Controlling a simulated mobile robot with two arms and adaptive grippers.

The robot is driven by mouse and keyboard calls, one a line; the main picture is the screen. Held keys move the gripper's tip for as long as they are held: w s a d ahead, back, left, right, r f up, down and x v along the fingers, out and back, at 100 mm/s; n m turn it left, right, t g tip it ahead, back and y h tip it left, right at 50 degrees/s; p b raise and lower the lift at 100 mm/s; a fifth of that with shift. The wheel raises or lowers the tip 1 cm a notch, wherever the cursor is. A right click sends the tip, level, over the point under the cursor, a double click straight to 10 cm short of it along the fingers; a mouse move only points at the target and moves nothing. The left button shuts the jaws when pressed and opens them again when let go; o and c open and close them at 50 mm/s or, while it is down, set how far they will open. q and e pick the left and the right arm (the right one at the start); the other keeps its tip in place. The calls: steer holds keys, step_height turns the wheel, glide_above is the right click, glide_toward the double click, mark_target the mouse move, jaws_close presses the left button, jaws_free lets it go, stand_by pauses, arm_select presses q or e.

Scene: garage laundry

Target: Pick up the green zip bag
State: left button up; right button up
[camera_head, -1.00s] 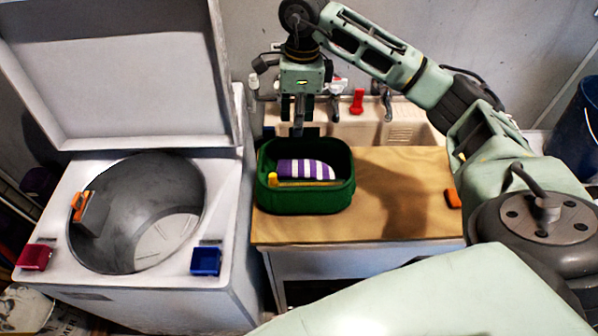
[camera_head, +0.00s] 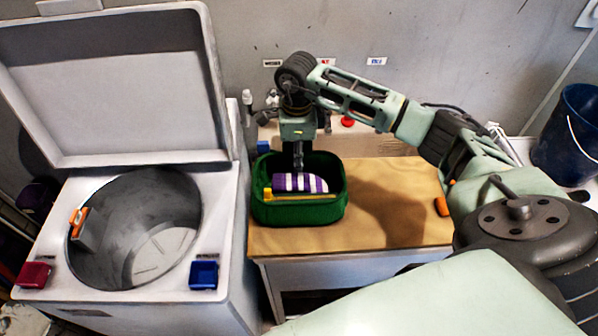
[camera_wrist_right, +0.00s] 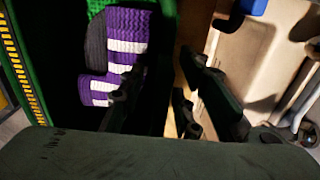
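The green zip bag (camera_head: 300,212) stands open-topped on the wooden counter, with a purple-and-white striped item (camera_head: 292,183) and a yellow piece (camera_head: 267,193) inside. My right gripper (camera_head: 298,163) points down at the bag's back rim, its fingertips overlapping the rim in the head view. In the right wrist view my right gripper (camera_wrist_right: 165,85) is open, with fingers apart on either side of the bag's dark wall (camera_wrist_right: 163,45). The striped item (camera_wrist_right: 122,45) shows on the inner side. Whether the fingers touch the wall cannot be told. My left gripper is not in view.
The counter (camera_head: 390,220) is clear right of the bag, except for an orange object (camera_head: 442,206). A sink (camera_head: 375,143) lies behind. An open top-loading washer (camera_head: 225,215) stands close at left, its lid (camera_head: 110,90) raised. A blue bucket (camera_head: 570,140) is at far right.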

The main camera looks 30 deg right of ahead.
jaws_close()
steer(key=shift+r, duration=0.1)
stand_by(0.5)
steer(key=shift+w+r+b, duration=0.1)
steer(key=shift+r+b, duration=0.7)
steer(key=shift+r, duration=0.4)
steer(key=shift+s+d+r+b, duration=0.1)
steer(key=shift+r+b, duration=0.1)
steer(key=shift+r, duration=0.2)
steer(key=shift+s+d+r+b, duration=0.1)
steer(key=shift+r+b, duration=0.1)
steer(key=shift+r, duration=0.2)
steer(key=s+d+r+b, duration=0.1)
steer(key=s+r, duration=0.1)
steer(key=s, duration=0.1)
steer(key=s+d+r+b, duration=0.1)
steer(key=s+d+r, duration=0.1)
steer(key=s, duration=0.1)
steer(key=s+d+r+b, duration=0.1)
steer(key=s+r+b, duration=0.1)
steer(key=s, duration=0.1)
steer(key=shift+s+d+r, duration=0.1)
steer(key=shift+s+d, duration=0.05)
steer(key=shift+d, duration=0.2)
steer(key=shift+s+d+r, duration=0.15)
steer(key=shift+s+r, duration=0.2)
steer(key=shift+s, duration=0.05)
steer(key=shift+w, duration=0.1)
